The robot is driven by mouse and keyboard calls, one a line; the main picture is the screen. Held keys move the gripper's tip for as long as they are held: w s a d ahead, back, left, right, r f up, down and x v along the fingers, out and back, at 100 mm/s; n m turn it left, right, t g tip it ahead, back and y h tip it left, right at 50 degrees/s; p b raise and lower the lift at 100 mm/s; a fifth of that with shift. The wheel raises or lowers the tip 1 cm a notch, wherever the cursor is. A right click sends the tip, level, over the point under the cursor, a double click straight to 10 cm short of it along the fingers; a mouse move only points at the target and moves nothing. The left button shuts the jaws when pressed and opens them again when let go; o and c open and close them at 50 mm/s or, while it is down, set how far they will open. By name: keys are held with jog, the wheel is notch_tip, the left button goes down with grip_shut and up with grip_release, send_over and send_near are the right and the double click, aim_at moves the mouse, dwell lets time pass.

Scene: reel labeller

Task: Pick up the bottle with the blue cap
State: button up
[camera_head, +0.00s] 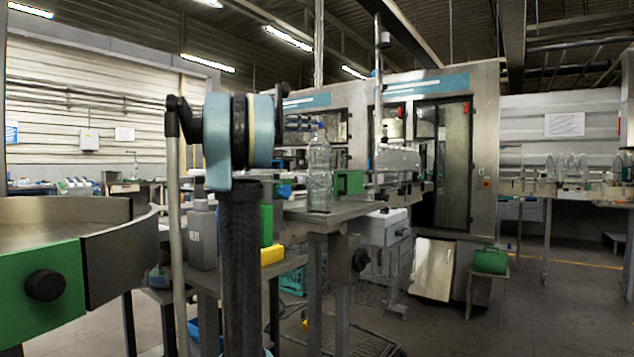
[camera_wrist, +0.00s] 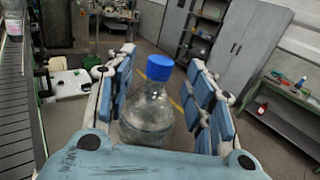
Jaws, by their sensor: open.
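The clear bottle (camera_head: 319,180) stands upright at the edge of the metal conveyor table, near the middle of the head view. Its blue cap (camera_wrist: 160,67) and clear round shoulders (camera_wrist: 147,117) show in the wrist view, between the two fingers of my gripper (camera_wrist: 163,62). My gripper is open, with blue-padded fingers on either side of the bottle and a visible gap on both sides. The lower part of the bottle is hidden in the wrist view by my gripper's body. In the head view, my arm stands left of the bottle and largely hides my gripper.
A green block (camera_head: 349,182) sits just right of the bottle on the table. A grey jug (camera_head: 202,238) stands left of my arm. Several clear bottles (camera_head: 566,168) stand on the right-hand table. Another bottle (camera_wrist: 12,22) shows on the dark conveyor (camera_wrist: 18,115) at left.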

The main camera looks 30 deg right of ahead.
aim_at(319, 124)
jog(key=shift+x, duration=2.1)
jog(key=shift+w, duration=0.1)
jog(key=shift+c, duration=0.6)
jog(key=shift+r, duration=0.1)
grip_shut()
